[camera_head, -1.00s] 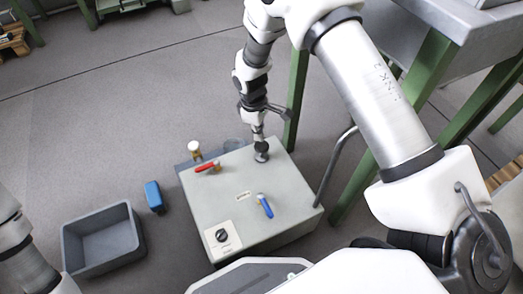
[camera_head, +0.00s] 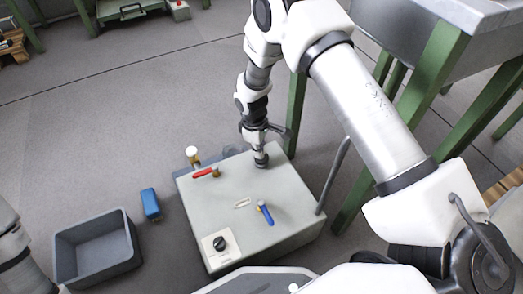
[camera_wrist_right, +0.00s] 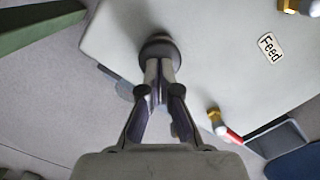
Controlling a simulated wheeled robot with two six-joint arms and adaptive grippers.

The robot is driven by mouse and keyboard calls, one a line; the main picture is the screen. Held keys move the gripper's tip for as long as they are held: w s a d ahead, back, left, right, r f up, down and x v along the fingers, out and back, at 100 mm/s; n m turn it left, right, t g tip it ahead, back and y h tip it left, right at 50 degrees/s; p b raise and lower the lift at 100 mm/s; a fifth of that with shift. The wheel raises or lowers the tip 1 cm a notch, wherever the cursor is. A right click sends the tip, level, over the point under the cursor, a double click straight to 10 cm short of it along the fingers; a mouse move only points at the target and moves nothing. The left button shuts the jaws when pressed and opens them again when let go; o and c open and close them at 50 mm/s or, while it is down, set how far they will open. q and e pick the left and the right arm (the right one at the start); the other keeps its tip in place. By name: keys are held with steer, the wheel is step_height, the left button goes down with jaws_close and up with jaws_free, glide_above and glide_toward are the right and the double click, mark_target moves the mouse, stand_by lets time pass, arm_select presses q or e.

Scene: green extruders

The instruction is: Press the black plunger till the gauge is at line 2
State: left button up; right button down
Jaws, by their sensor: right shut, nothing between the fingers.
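The black plunger (camera_head: 261,161) stands near the back right corner of the grey box's top (camera_head: 225,205). It also shows in the right wrist view as a dark round knob (camera_wrist_right: 159,42). My right gripper (camera_head: 259,149) points down over it, shut and empty, with its fingertips at the knob (camera_wrist_right: 158,66). They look to be touching it. A white round part on a brass fitting (camera_head: 192,153) at the box's back left may be the gauge. Its face and lines cannot be read. My left gripper is out of view; only part of that arm shows.
A red lever (camera_head: 205,172), a blue lever (camera_head: 265,212) and a black dial (camera_head: 219,243) sit on the box. A grey bin (camera_head: 97,268) and a blue object (camera_head: 150,203) lie left on the floor. A green-legged table (camera_head: 415,90) stands right.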

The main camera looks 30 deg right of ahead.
steer(key=shift+w+a+r+p, duration=0.3)
steer(key=shift+w+a+p, duration=0.15)
steer(key=shift+w+p, duration=0.1)
steer(key=shift+w+a+r+p, duration=0.3)
steer(key=shift+w+a+p, duration=0.15)
steer(key=shift+w, duration=0.2)
steer(key=shift+f, duration=0.1)
step_height(320, 180, up, 12)
steer(key=w, duration=0.1)
steer(key=shift+a, duration=0.45)
